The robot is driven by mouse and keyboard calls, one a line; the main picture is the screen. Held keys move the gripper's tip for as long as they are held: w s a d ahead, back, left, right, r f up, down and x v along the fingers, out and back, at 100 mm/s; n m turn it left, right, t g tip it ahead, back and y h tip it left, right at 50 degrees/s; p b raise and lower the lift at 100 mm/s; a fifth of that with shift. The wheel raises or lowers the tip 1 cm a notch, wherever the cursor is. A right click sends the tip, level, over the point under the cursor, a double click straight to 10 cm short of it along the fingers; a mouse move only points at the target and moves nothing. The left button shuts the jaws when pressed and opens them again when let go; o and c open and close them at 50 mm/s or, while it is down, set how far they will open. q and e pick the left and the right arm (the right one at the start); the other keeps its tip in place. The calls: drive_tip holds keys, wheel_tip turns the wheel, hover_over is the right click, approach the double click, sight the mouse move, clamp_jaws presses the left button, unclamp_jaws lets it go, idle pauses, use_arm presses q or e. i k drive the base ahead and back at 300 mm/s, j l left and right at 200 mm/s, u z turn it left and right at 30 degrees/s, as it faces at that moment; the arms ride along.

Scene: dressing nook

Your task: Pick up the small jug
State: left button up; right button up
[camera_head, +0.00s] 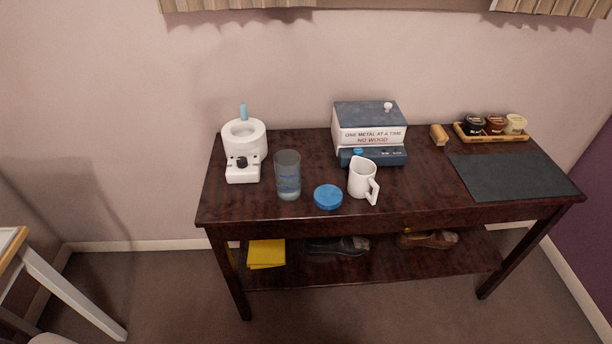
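The small jug (360,178) is white and stands upright on the dark wooden table (235,206). Its handle points toward the front right, and its spout is at the upper left. Neither of my grippers shows in the head view.
A clear glass (288,175) stands left of the lid. A white appliance (243,150) is at the table's left end. A dark mat (512,176) and a tray of jars (491,137) are at right. Table between jug and mat is clear.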

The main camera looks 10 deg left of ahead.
sight(358, 186)
drive_tip(key=i+l+u, duration=0.1)
drive_tip(key=l, duration=0.3)
drive_tip(key=i+l+u, duration=0.15)
drive_tip(key=l, duration=0.3)
drive_tip(key=i+l+u, duration=0.1)
drive_tip(key=l, duration=0.3)
drive_tip(key=i+l+u, duration=0.1)
drive_tip(key=l, duration=0.35)
drive_tip(key=i, duration=0.1)
